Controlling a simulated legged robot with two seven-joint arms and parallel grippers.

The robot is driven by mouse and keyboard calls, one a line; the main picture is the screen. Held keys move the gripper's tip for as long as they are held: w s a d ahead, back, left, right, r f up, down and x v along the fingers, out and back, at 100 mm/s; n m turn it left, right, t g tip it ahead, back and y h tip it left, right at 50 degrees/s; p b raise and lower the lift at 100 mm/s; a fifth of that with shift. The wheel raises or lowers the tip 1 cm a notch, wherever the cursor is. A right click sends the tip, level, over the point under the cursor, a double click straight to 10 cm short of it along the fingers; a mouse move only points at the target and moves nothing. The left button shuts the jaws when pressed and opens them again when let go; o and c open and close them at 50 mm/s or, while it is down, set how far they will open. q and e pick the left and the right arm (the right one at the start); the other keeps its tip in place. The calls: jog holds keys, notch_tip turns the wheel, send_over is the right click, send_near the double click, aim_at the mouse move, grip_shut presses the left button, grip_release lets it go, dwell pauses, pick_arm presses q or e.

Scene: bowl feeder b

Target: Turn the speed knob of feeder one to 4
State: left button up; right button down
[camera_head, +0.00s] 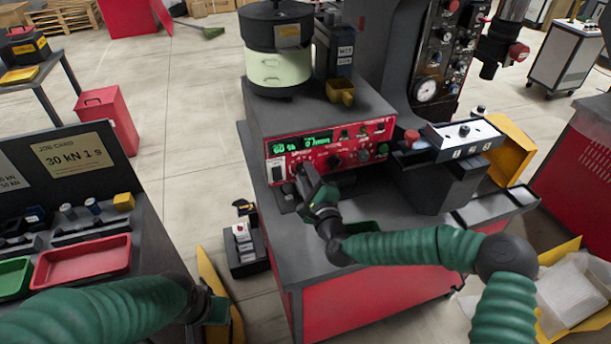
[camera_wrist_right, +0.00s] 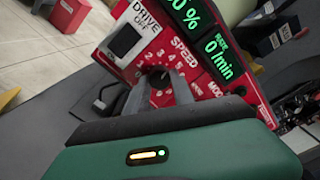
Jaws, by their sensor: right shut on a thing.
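The red feeder panel (camera_head: 328,148) is on the front of the grey bench unit. It carries a dark speed knob (camera_wrist_right: 155,73) with white numbers around it and the word SPEED beside it in the right wrist view. My right gripper (camera_head: 303,172) reaches the panel's left part; in the right wrist view its fingers (camera_wrist_right: 158,90) are shut on the knob. The fingers hide part of the knob, and I cannot tell which number its pointer is at. The green display (camera_wrist_right: 205,25) reads 0 /min below a partly cut percentage. My left gripper (camera_head: 215,306) is low at the left, its fingers unclear.
A DRIVE OFF switch (camera_wrist_right: 125,41) sits next to the knob. The bowl (camera_head: 279,65) stands on top of the feeder. A press with a gauge (camera_head: 427,90) stands to the right. A red tray (camera_head: 82,262) lies on the left bench. The floor between benches is partly clear.

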jog(key=c, duration=1.3)
grip_release()
jog(key=shift+d+f, duration=0.1)
jog(key=shift+f, duration=0.3)
jog(key=shift+o, duration=1.1)
jog(key=shift+d+r, duration=0.1)
jog(key=shift+r, duration=0.05)
jog(key=shift+s, duration=0.2)
jog(key=v, duration=1.6)
jog(key=shift+s, duration=0.2)
jog(key=shift+d, duration=0.1)
